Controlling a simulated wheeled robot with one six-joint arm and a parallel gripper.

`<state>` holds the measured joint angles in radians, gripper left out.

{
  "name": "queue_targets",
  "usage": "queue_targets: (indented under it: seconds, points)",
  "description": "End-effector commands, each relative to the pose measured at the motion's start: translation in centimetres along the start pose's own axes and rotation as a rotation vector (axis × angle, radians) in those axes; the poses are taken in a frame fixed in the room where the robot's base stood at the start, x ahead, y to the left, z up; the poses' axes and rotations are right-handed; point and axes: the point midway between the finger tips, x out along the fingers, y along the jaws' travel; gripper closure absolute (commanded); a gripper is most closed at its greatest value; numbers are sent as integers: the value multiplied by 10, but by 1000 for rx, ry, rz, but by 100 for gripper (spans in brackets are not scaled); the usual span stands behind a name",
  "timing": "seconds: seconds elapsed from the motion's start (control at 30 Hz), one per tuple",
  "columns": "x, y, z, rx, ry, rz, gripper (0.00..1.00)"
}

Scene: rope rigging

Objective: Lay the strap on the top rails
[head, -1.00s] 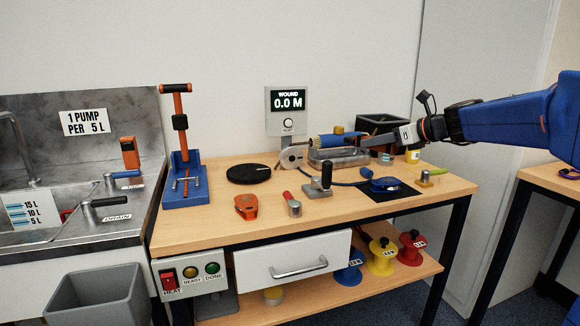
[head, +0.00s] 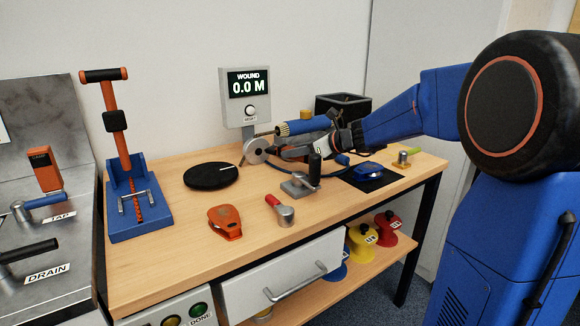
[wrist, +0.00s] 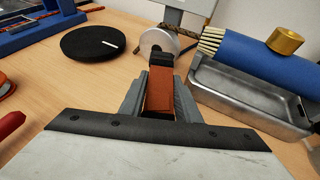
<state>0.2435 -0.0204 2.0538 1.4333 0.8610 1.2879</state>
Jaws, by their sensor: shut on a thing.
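My gripper (head: 290,152) is over the back of the wooden bench, by the metal disc on the bench. In the head view the strap cannot be made out at the gripper. I cannot pick out the top rails in either view.
A blue-handled brush (wrist: 245,55) lies across a metal tray (wrist: 245,95) right of the gripper. A black round pad (head: 211,175), orange tool (head: 224,222), red-handled tool (head: 285,215) and black-handled crank (head: 313,170) stand nearby. A blue stand (head: 140,205) rises at left.

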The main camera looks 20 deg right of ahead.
Motion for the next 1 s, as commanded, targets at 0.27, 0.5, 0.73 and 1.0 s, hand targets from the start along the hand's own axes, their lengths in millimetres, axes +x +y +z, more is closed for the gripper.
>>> queue_targets:
  seconds: [0.27,0.5,0.73,1.0]
  points:
    - [10,0,-24,1,2,1,100]
    - [19,0,-47,0,0,0,100]
    - [20,0,-48,-1,0,-1,100]
    - [21,0,-50,-1,0,0,52]
